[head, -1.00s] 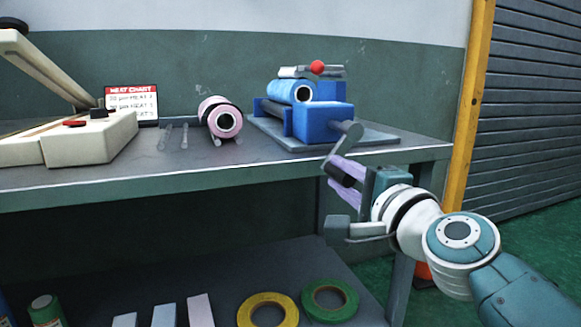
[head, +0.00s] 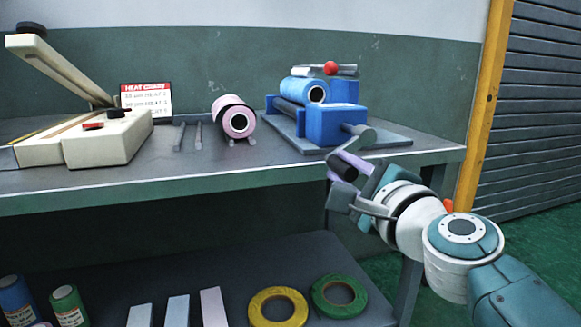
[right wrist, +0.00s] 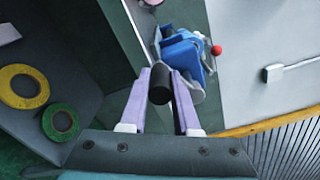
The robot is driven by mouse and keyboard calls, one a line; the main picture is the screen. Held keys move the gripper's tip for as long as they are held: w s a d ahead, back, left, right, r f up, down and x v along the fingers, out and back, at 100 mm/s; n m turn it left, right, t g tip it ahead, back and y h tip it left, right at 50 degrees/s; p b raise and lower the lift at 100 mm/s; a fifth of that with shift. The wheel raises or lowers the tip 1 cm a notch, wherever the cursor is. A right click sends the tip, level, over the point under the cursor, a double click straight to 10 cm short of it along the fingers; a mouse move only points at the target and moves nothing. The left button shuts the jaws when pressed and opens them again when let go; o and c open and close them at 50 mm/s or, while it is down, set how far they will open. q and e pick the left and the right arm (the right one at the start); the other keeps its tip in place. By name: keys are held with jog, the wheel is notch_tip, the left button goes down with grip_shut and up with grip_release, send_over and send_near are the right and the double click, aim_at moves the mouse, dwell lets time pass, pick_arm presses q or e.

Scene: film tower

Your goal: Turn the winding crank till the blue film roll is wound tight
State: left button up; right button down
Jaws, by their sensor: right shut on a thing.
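The blue film roll (head: 317,94) sits in the blue winder (head: 338,125) at the right end of the bench, under a bar with a red knob (head: 330,68). The grey crank (head: 350,145) sticks out of the winder's front and angles down to the left, to a black handle (right wrist: 160,84). My right gripper (head: 350,166) is in front of the bench edge, its lilac fingers shut on the black handle, one on each side in the right wrist view. The handle hides part of the winder there. My left gripper is in neither view.
A pink roll (head: 237,121) lies on the bench beside thin rods. A cream sealer (head: 108,140) with a raised arm and a heat chart (head: 147,100) stand at the left. The lower shelf holds yellow tape (head: 277,308), green tape (head: 338,297), blocks and cans.

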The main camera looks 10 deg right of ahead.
jog(key=shift+r, duration=0.1)
jog(key=c, duration=0.7)
grip_release()
jog(key=shift+o, duration=0.2)
jog(key=shift+s, duration=0.45)
jog(key=s+p, duration=0.1)
jog(key=s, duration=0.8)
jog(key=shift+d+p, duration=0.35)
jog(key=shift+d, duration=0.05)
